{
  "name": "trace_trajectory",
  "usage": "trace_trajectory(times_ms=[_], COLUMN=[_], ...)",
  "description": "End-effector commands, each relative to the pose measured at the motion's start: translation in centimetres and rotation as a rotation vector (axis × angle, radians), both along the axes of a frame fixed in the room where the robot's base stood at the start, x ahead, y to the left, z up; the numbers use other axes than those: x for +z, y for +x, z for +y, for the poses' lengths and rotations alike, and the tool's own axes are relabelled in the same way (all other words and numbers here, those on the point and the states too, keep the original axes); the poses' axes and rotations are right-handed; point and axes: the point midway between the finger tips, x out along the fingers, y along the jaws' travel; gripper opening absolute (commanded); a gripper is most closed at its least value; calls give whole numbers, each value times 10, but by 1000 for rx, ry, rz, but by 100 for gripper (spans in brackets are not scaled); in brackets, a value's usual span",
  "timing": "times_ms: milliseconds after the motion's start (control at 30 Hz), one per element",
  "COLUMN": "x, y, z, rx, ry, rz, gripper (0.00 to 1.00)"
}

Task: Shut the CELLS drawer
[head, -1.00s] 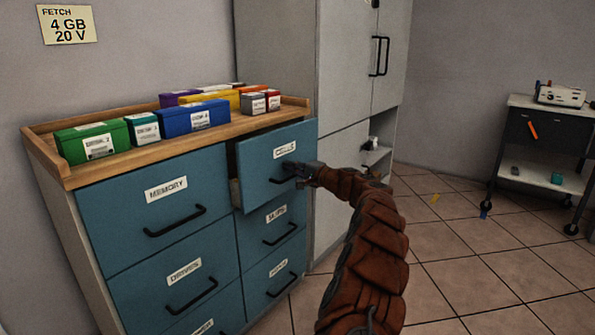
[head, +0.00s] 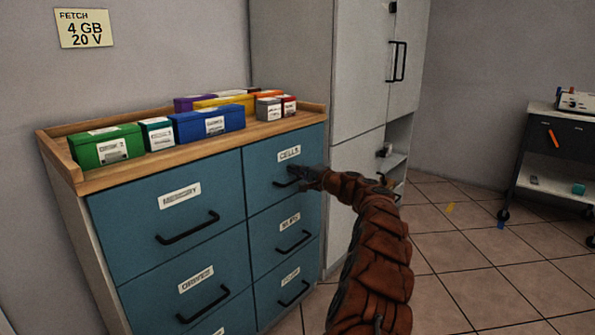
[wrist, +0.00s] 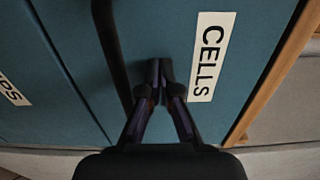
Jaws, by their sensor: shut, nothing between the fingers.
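The CELLS drawer (head: 273,178) is the top right blue drawer front of the cabinet. Its front now lies flush with the drawers around it, with no gap showing. My gripper (head: 300,174) is at this drawer's front, by its black handle, which my gripper partly hides in the head view. In the wrist view my gripper (wrist: 160,66) is shut and empty, its fingertips at the blue front between the handle (wrist: 108,45) and the CELLS label (wrist: 211,57). I cannot tell whether the tips touch the front.
The MEMORY drawer (head: 130,225) and the other drawers look closed. Several coloured boxes (head: 205,122) stand on the wooden top (head: 258,131). A tall grey cabinet (head: 350,75) stands to the right. A cart (head: 558,135) stands farther right, with open tiled floor before it.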

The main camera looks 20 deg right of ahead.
Motion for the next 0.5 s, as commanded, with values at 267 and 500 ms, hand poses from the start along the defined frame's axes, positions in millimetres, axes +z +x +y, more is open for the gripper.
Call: trace_trajectory(times_ms=[267, 500], x=[-1, 4], y=[-18, -45], z=[-13, -36], rx=[4, -2], ry=[2, 4], rz=[-3, -2], gripper=[0, 0])
